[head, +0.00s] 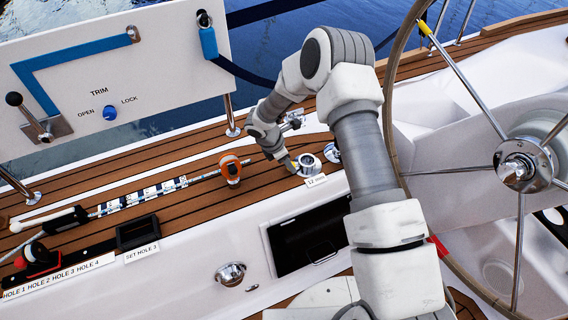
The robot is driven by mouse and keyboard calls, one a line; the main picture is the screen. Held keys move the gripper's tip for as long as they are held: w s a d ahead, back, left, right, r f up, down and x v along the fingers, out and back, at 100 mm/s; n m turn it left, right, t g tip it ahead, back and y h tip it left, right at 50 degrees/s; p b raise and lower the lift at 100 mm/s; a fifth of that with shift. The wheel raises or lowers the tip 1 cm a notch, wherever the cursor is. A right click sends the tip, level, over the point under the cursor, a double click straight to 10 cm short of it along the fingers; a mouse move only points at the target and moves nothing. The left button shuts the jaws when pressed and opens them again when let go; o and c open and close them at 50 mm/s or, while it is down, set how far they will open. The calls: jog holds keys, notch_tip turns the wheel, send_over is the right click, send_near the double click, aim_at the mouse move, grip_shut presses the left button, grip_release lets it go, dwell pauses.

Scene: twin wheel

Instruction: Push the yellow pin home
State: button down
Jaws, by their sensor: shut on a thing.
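My gripper (287,161) is at the end of my arm, low over the side deck near the middle of the view. It is shut, and a small yellow bit, seemingly the yellow pin (290,166), shows at its fingertips. Most of the pin is hidden or too small to make out. The gripper is just left of a round chrome fitting (307,163) with a dark centre; I cannot tell whether the pin touches it. A black track (75,262) lies at the lower left, behind labels for several holes, with a red and black car (36,258) at its left end.
A steering wheel (520,163) stands at the right. A white TRIM board (165,75) with a lever stands at upper left. An orange-topped piece (230,170) and a striped rod lie on the teak deck. An open dark locker (305,240) is below.

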jog(key=c, duration=0.5)
grip_release()
jog(key=shift+d, duration=0.2)
jog(key=p+v, duration=0.5)
jog(key=v, duration=1.2)
jog(key=shift+a+r, duration=0.1)
jog(key=shift+a, duration=0.1)
